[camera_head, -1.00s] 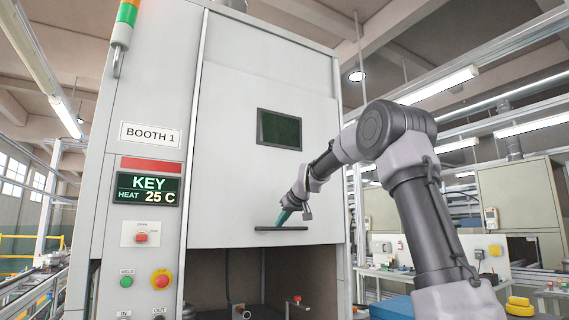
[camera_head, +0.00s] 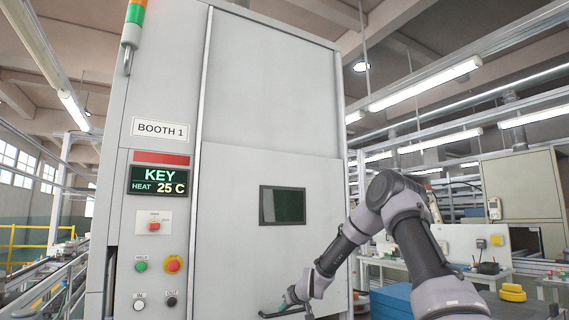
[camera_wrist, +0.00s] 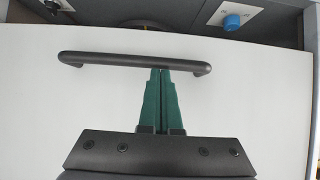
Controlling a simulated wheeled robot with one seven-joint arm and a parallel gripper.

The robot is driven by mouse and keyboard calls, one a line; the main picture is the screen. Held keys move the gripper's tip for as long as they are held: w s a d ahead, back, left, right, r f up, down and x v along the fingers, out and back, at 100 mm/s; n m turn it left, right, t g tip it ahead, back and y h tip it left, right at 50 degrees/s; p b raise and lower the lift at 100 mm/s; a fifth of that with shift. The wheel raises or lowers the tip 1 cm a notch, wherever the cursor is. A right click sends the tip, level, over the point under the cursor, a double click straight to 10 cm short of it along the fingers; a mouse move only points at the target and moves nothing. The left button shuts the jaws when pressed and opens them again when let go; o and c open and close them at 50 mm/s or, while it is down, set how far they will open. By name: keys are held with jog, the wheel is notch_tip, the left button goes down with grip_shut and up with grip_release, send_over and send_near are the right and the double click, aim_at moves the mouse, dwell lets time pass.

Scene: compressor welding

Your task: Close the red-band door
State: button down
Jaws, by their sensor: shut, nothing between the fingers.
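The red-band door (camera_head: 232,240) is a pale grey sliding panel with a dark window (camera_head: 282,205), on the booth marked BOOTH 1. A red band (camera_head: 161,158) sits on the panel to its left. The door covers the booth opening as far down as the head view shows; its lower edge is out of that view. My gripper (camera_head: 290,299) is at the dark bar handle low on the door. In the wrist view, the green fingers (camera_wrist: 161,75) are shut together with their tips at the handle (camera_wrist: 110,58). Whether they touch it is unclear.
The control panel left of the door has a display reading KEY, HEAT 25 C (camera_head: 158,181), a green button (camera_head: 141,266) and a red button on yellow (camera_head: 173,264). In the wrist view, a dark strip with a blue knob (camera_wrist: 232,22) lies beyond the door's edge. Blue boxes (camera_head: 391,303) stand at right.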

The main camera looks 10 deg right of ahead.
notch_tip(320, 180, down, 10)
dwell(0.3)
